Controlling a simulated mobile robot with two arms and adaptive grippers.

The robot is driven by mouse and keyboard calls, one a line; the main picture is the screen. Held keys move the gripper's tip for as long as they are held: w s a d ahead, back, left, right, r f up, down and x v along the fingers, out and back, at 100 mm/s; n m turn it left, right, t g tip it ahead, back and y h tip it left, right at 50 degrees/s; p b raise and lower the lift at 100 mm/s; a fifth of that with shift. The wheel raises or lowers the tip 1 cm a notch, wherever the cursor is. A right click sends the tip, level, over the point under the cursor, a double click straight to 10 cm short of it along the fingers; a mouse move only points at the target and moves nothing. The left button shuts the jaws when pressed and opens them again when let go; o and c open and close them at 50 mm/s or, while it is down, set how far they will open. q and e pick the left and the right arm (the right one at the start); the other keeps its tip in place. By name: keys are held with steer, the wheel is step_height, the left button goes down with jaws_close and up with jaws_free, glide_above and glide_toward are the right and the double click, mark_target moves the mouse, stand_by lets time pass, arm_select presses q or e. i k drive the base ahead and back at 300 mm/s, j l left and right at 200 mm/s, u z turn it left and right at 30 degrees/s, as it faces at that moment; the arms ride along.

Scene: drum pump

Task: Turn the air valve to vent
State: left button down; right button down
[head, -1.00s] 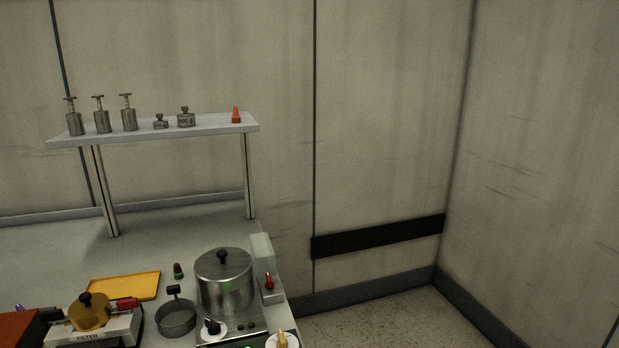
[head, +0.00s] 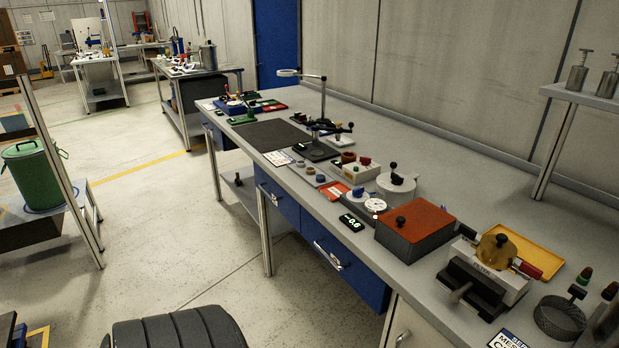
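I cannot pick out the air valve for certain in the head view. A green drum (head: 36,176) with a lid stands at the left on a low platform, partly behind a metal post. No pump or valve shows clearly on it. On the long bench, a small black display (head: 351,222) reads about -0.6, beside a round white gauge-like dial (head: 375,207). Several small knobbed devices stand near it, too small to tell which is a valve. Neither of my grippers is in view.
The long grey bench (head: 440,185) runs from the right foreground to the back. It carries a red-topped box (head: 417,222), a filter unit (head: 488,266) and a yellow tray (head: 527,252). More benches stand at the back left. The floor (head: 190,215) between bench and drum is largely clear.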

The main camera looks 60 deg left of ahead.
mark_target(358, 192)
steer(key=u, duration=1.5)
steer(key=i+j+z, duration=0.1)
steer(key=i+j, duration=0.15)
steer(key=i+j+z, duration=0.15)
steer(key=j, duration=0.3)
steer(key=i, duration=0.1)
